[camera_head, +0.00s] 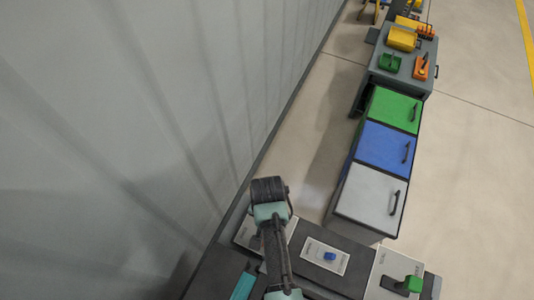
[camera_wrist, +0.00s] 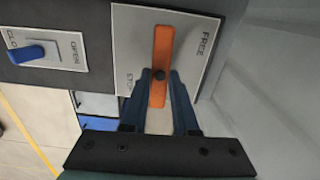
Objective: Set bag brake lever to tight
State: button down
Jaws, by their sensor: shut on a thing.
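In the wrist view, an orange lever (camera_wrist: 161,50) stands on a pale plate (camera_wrist: 135,27) marked FREE at one end. The lettering at the other end is partly hidden. None of the labels I can read says "bag brake" or "tight". My gripper (camera_wrist: 160,77) has its dark blue fingers closed around the lower part of the orange lever, one on each side. In the head view, my arm hides this lever and my gripper.
A blue lever (camera_wrist: 30,53) sits on a plate marked OPEN; it also shows in the head view (camera_head: 330,256). A green lever (camera_head: 412,284) is further right. Grey, blue and green bins (camera_head: 370,200) stand beyond. A grey wall (camera_head: 130,120) rises close on the left.

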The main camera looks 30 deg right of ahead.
jog(key=shift+m, duration=0.3)
jog(key=c, duration=0.7)
grip_release()
notch_tip(320, 180, up, 13)
jog(key=shift+b, duration=0.85)
